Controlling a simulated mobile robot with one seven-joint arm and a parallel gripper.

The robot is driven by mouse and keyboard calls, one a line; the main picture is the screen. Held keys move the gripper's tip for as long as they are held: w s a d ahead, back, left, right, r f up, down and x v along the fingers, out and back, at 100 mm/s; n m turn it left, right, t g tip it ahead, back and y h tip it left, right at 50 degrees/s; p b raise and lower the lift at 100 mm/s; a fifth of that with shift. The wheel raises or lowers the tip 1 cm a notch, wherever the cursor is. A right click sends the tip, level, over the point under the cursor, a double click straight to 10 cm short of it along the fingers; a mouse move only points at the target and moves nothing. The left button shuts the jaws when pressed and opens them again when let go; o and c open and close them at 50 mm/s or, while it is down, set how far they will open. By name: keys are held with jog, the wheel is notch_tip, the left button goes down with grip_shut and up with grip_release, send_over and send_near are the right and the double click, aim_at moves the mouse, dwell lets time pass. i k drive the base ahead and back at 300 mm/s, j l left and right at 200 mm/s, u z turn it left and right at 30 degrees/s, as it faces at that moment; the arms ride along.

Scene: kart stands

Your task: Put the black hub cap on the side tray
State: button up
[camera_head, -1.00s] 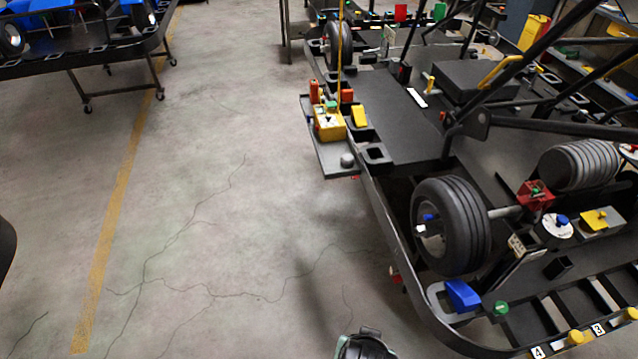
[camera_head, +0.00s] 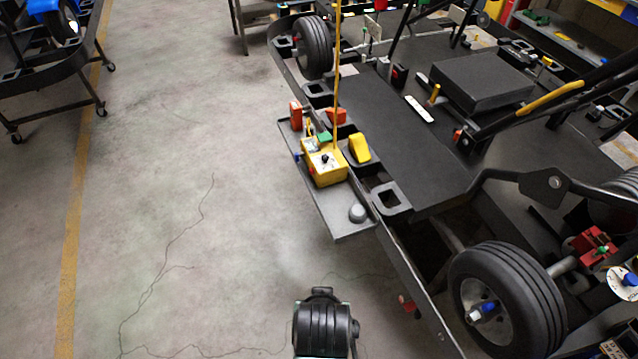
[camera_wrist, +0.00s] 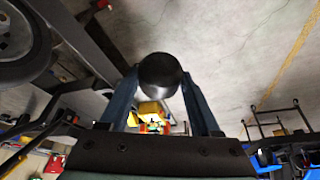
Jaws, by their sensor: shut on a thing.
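In the wrist view my gripper (camera_wrist: 160,82) is shut on the black hub cap (camera_wrist: 160,70), a dark round piece held between its two blue-grey fingers. In the head view my arm shows at the bottom centre, and the hub cap cannot be made out there. The side tray (camera_head: 331,221) is a grey shelf along the left side of the kart stand. It lies farther ahead than my arm's visible part. A yellow control box (camera_head: 326,168) and a small grey round piece (camera_head: 357,213) sit on it. The tray's near part is mostly bare.
The black kart stand (camera_head: 420,150) fills the right side, with a near tyre (camera_head: 508,300) and a far tyre (camera_head: 313,48). A red block (camera_head: 296,115) stands at the tray's far end. A thin yellow pole rises by the control box. Open floor lies to the left.

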aim_at(342, 195)
jog(key=i+u, duration=0.2)
jog(key=i, duration=0.7)
